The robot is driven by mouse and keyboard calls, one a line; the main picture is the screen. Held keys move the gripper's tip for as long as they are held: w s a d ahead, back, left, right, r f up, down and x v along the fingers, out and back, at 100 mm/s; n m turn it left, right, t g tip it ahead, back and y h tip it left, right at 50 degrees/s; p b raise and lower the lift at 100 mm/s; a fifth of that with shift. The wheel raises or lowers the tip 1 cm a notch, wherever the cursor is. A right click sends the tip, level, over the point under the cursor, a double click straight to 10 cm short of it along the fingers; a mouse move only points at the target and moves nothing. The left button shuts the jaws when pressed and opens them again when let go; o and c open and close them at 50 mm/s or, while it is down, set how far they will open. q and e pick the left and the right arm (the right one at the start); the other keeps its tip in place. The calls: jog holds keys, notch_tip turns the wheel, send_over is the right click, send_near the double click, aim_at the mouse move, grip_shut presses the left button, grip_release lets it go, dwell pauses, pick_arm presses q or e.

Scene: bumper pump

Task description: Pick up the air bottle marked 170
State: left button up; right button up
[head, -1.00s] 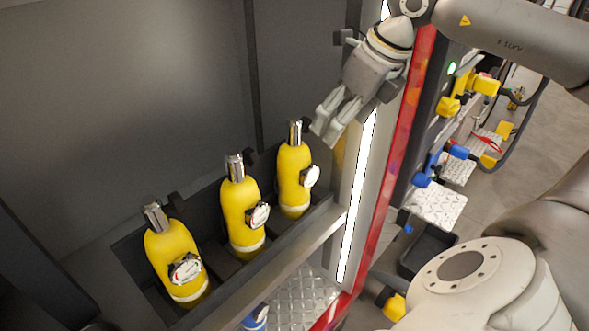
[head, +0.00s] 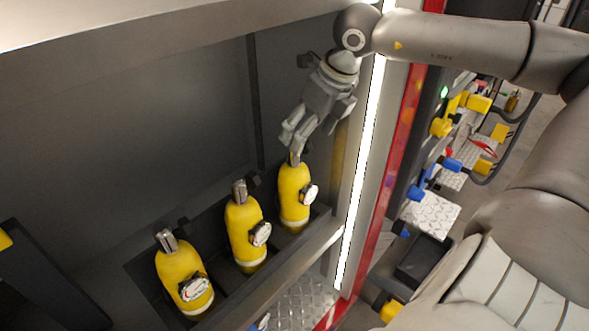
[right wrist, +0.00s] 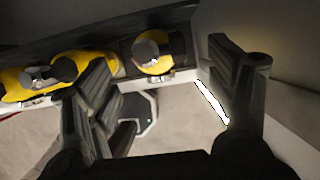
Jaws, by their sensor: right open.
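Three yellow air bottles with metal necks and round white gauges stand in a row of slots in a dark rack: a left one (head: 182,274), a middle one (head: 244,230) and a far right one (head: 292,192). I cannot read the number 170 on any of them. My right gripper (head: 294,146) is open, pointing down at the neck of the far right bottle. In the right wrist view that bottle (right wrist: 153,64) appears from above between the open fingers (right wrist: 165,60); I cannot tell whether they touch it. My left gripper is not in view.
The dark rack (head: 237,292) has a raised front edge. A white light strip (head: 362,150) and a red post (head: 388,165) stand close on the right. A dark back wall (head: 150,130) rises behind the bottles. Yellow and blue fittings hang further right.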

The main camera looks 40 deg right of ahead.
jog(key=shift+w, duration=0.3)
jog(key=p+x, duration=0.1)
jog(key=x, duration=0.2)
jog(key=shift+f+p, duration=0.15)
jog(key=shift+p, duration=0.15)
jog(key=shift+x, duration=0.9)
grip_shut()
jog(key=shift+w, duration=0.15)
